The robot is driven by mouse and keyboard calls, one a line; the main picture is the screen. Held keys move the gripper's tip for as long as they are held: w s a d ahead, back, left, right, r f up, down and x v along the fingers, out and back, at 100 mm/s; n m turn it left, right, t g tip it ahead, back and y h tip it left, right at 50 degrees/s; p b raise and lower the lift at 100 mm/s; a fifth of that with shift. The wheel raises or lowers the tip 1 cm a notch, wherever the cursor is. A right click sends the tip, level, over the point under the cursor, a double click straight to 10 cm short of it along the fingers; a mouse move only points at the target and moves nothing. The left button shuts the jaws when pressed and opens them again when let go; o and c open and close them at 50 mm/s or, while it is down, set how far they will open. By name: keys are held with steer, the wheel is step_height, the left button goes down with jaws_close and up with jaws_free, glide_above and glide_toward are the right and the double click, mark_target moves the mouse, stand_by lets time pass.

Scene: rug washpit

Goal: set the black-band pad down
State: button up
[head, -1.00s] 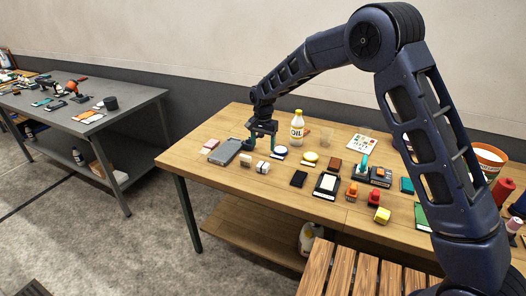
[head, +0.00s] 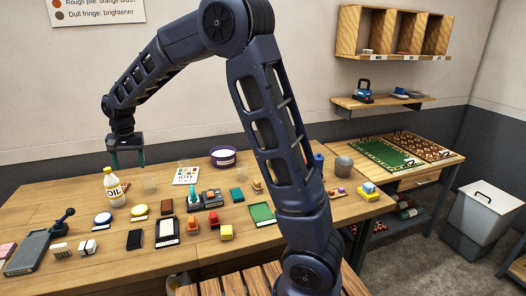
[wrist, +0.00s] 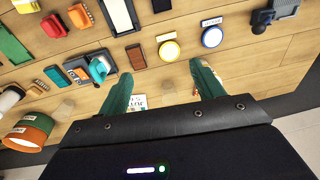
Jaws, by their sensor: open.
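A small white pad with a dark band (head: 87,247) rests on the wooden table at the front left in the head view; it looks like the black-band pad, though the band is small at this size. A similar pale block (head: 60,250) stands just left of it. My gripper (head: 128,161) is open and empty, raised above the table behind the oil bottle (head: 114,188). In the wrist view my gripper (wrist: 160,85) shows its green fingers spread, with nothing between them. Neither pale block shows in the wrist view.
A blue-rimmed disc (head: 102,219), a yellow disc (head: 139,211) and a black pad (head: 134,240) lie nearby. Clear glasses stand behind. A purple bowl (head: 223,157) is at the back.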

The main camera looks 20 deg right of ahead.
steer(key=s+d+r+t, duration=0.15)
steer(key=d+r, duration=0.25)
steer(key=d, duration=0.5)
steer(key=s+d+r, duration=0.3)
steer(key=d, duration=0.7)
steer(key=s+d+r, duration=0.2)
steer(key=d+r, duration=0.2)
steer(key=d, duration=0.5)
steer(key=s+d+f+t+h, duration=0.1)
steer(key=s+d+f+t, duration=0.1)
steer(key=s+d, duration=1.5)
steer(key=shift+s+d+f, duration=0.3)
steer(key=shift+s+d, duration=0.05)
steer(key=shift+s, duration=0.1)
